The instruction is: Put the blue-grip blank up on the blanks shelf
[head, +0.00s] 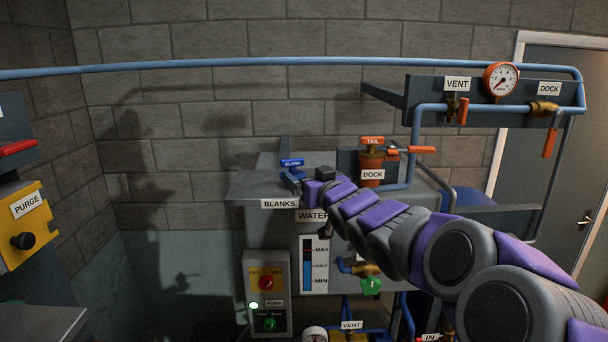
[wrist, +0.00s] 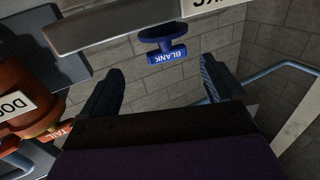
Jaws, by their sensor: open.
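The blue-grip blank (head: 291,163) appears to stand on the grey shelf (head: 250,186) behind the BLANKS label. In the wrist view, which looks upside down, the blank (wrist: 167,54) has a blue handle marked BLANK and a round blue part against the shelf edge (wrist: 110,30). My gripper (head: 306,180) is at this shelf, close to the blank. Its two dark fingers (wrist: 160,85) are spread apart with nothing between them. The blank is beyond the fingertips, in line with the gap, and looks untouched. The gripper partly hides the shelf top in the head view.
A red-handled TAIL piece (head: 372,150) stands in the DOCK fitting just right of my gripper. A blue pipe (head: 230,66) crosses above. A gauge (head: 501,79) and valves are at upper right. A PURGE box (head: 27,215) is at left.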

